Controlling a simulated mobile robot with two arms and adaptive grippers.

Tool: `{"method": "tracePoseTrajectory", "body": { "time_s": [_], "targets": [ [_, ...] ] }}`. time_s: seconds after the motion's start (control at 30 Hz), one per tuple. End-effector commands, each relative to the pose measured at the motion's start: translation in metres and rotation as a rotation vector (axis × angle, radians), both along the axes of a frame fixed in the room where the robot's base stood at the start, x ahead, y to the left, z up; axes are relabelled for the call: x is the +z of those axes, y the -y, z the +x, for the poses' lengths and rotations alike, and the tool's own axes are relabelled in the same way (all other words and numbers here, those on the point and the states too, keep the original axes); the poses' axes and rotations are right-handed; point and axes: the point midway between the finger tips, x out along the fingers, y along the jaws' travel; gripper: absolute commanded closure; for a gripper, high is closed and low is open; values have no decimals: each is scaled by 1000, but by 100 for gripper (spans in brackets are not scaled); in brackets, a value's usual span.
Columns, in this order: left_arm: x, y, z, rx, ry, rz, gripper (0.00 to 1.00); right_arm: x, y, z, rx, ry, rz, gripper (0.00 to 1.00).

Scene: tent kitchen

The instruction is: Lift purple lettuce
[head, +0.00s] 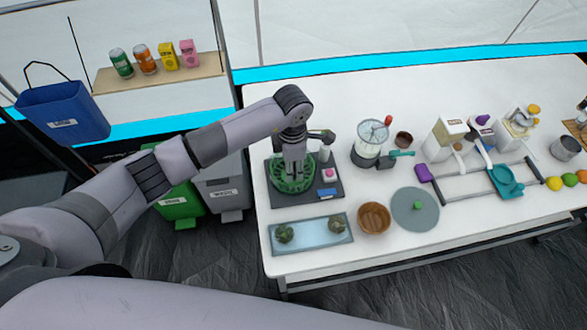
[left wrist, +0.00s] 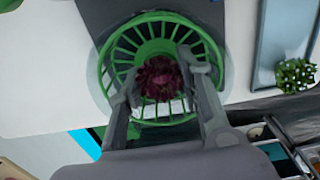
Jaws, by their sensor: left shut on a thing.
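The purple lettuce (left wrist: 161,79) shows in the left wrist view as a dark red-purple leafy clump. It is between the fingers of my left gripper (left wrist: 164,88), inside or just above the green slotted basket (left wrist: 108,62). In the head view the green basket (head: 284,186) sits on a dark base at the table's left end. My left gripper (head: 295,165) points down into it and hides the lettuce there. The left gripper is shut on the lettuce. My right gripper is not in view.
A pale blue tray (head: 311,236) with green plants stands in front of the basket. A brown bowl (head: 374,217), a grey-green round lid (head: 415,208) and a clear-topped appliance (head: 369,140) are to the right. Several machines and fruits fill the right side.

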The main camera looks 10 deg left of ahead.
Motion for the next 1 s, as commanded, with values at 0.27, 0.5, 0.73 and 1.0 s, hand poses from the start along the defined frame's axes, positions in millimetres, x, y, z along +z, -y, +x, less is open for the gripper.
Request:
{"method": "tracePoseTrajectory", "body": {
  "time_s": [0.27,0.5,0.73,1.0],
  "targets": [
    [30,0,1,-1,2,1,82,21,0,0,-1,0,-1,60],
    [54,0,1,0,2,1,82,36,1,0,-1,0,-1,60],
    [77,0,1,-1,1,-1,82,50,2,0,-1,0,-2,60],
    [88,0,0,0,1,1,82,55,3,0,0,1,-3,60]
  ]
}}
